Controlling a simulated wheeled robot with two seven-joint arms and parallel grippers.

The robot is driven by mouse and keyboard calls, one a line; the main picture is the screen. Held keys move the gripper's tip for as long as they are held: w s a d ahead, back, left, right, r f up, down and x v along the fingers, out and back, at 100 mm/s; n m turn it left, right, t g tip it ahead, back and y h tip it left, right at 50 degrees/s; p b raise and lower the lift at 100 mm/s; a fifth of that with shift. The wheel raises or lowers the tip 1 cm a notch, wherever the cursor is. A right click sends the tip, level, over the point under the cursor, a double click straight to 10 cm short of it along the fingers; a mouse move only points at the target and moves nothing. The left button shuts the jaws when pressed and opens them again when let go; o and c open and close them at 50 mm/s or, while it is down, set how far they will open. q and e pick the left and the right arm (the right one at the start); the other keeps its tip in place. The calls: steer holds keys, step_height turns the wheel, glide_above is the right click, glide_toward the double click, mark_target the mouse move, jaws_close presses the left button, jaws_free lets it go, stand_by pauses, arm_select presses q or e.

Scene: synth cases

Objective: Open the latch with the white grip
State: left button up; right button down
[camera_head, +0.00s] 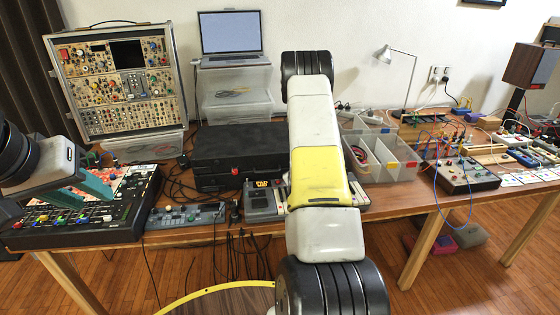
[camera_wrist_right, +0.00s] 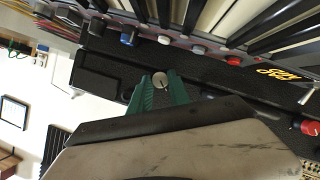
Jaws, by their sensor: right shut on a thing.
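In the right wrist view, the two green fingers of my right gripper (camera_wrist_right: 163,92) are closed around a round whitish-grey grip (camera_wrist_right: 160,77) on the front of a black case. The latch body beneath this grip is mostly hidden by the fingers. The black case (camera_head: 215,150) stands on the table in the head view, with a red grip (camera_head: 235,171) on its front; a red grip (camera_wrist_right: 309,127) also shows in the wrist view. My right arm crosses the head view and hides the right gripper there. My left gripper (camera_head: 90,195) is open and empty above a mixer-like panel at left.
A mixer panel (camera_head: 120,215) and a small blue-grey device (camera_head: 185,217) lie along the front edge. A modular rack (camera_head: 120,80) stands behind. Grey bins (camera_head: 395,165) and a patch box (camera_head: 467,175) are at right. Loose cables hang below the table.

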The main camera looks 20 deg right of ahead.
steer(key=shift+n+h, duration=0.3)
stand_by(0.4)
steer(key=c, duration=1.2)
jaws_free()
steer(key=shift+c, duration=0.2)
steer(key=shift+a, duration=0.1)
steer(key=v, duration=0.7)
steer(key=shift+s+a+r, duration=0.15)
steer(key=shift+s, duration=0.15)
